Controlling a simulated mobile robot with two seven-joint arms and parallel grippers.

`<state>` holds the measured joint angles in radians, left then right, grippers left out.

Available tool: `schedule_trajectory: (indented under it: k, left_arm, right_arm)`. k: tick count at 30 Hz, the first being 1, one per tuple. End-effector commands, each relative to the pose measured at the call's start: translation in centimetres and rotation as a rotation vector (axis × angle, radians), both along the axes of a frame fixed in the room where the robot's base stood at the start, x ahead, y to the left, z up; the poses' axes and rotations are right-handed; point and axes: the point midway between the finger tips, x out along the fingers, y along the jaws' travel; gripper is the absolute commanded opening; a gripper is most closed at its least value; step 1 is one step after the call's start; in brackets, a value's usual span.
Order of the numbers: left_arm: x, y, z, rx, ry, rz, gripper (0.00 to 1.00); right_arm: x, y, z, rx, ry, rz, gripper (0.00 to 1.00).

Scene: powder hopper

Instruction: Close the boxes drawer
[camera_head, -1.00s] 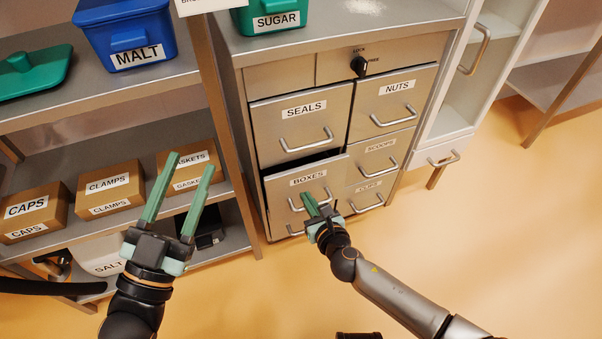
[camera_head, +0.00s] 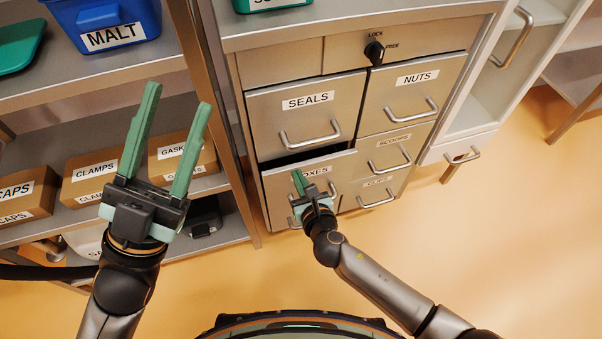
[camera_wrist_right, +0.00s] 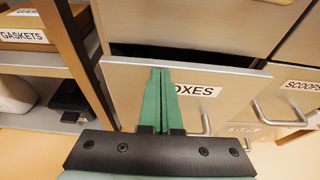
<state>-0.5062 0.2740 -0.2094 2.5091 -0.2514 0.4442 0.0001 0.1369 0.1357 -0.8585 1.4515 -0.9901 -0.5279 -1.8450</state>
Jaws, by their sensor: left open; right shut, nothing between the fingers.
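The boxes drawer (camera_head: 340,166) is in the lower left of the metal cabinet, under the seals drawer (camera_head: 305,112). It stands a little open, with a dark gap along its top edge. My right gripper (camera_head: 298,176) is shut and empty in front of the drawer's face, over the left part of its label. In the right wrist view the shut green fingers (camera_wrist_right: 157,90) lie against or just before the drawer front (camera_wrist_right: 128,82); contact cannot be told. My left gripper (camera_head: 179,95) is open and empty, in front of the shelves at left.
A lock knob (camera_head: 374,52) is at the cabinet's top. The nuts drawer (camera_head: 410,98) and scoops drawer (camera_head: 390,155) look closed. A shelf with cardboard boxes (camera_head: 90,178) stands left. The floor (camera_head: 480,240) at right is clear.

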Motion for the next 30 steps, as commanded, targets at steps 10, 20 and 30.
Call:
schedule_trajectory:
  k: [10,20,30]
  left_arm:
    - [-0.1,0.0,0.0,-0.001,-0.002,-0.002,0.5]
    - [0.0,0.0,-0.1,-0.002,0.0,-0.002,0.5]
    - [0.0,-0.1,-0.2,0.0,0.0,-0.004,0.5]
  right_arm:
    - [0.5,0.2,0.0,0.0,-0.001,0.0,0.0]
    - [4.1,1.4,0.0,0.0,-0.001,0.0,0.0]
    - [4.4,1.4,0.2,0.003,-0.004,0.001,0.0]
